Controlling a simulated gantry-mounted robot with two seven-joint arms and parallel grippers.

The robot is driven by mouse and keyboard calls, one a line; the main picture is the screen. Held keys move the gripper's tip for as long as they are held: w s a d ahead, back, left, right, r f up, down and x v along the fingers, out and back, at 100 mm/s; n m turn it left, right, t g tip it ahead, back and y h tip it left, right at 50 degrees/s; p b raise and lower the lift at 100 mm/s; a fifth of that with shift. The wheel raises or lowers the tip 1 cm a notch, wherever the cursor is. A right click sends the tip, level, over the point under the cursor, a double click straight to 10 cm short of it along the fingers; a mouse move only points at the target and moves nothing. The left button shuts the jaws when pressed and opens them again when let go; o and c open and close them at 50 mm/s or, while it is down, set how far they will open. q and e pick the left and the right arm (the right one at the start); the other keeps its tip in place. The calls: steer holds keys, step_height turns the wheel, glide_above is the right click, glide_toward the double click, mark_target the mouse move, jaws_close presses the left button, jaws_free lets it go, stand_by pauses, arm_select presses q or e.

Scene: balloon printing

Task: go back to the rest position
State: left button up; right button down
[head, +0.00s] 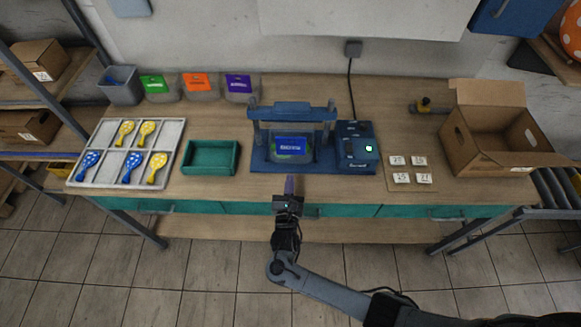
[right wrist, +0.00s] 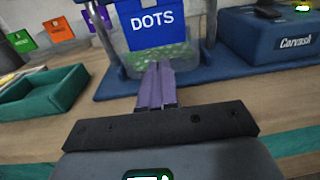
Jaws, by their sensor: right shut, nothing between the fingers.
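My right gripper (head: 290,186) is shut and empty in front of the blue printing machine (head: 262,157), near the table's front edge. In the right wrist view its purple fingers (right wrist: 155,84) are together and point at the machine. The machine holds a clear bin with a blue label (head: 291,144); the label reads DOTS in the right wrist view (right wrist: 152,22). My left gripper is not in either view.
A green tray (head: 210,170) stands left of the machine. A grey sectioned tray (head: 82,178) holds blue and yellow balloon-shaped pieces. Three labelled bins stand behind. Number cards (head: 402,178) and an open cardboard box (head: 477,134) are at the right. The floor in front is clear.

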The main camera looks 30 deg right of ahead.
steer(key=v, duration=0.5)
steer(key=s+d+f+m+g+y, duration=0.2)
steer(key=s+d+f+m, duration=0.15)
steer(key=s, duration=0.35)
steer(key=s+d+f+m+g+y, duration=0.1)
steer(key=s+d+f+m+g, duration=0.15)
steer(key=s+f, duration=0.35)
steer(key=s+a+r+m+g+y, duration=0.1)
steer(key=s+r+m+g+y, duration=0.25)
steer(key=s+r+m, duration=0.5)
steer(key=s+a+r+m+g+y, duration=0.2)
steer(key=s+r+m+g+y, duration=0.3)
steer(key=m, duration=0.7)
step_height(320, 180, up, 21)
steer(key=w+m+t+h+p, duration=0.1)
steer(key=h+p, duration=0.1)
steer(key=p, duration=1.8)
steer(key=shift+w+d+r+p, duration=0.25)
steer(key=shift+w+p, duration=0.1)
steer(key=shift+w, duration=0.05)
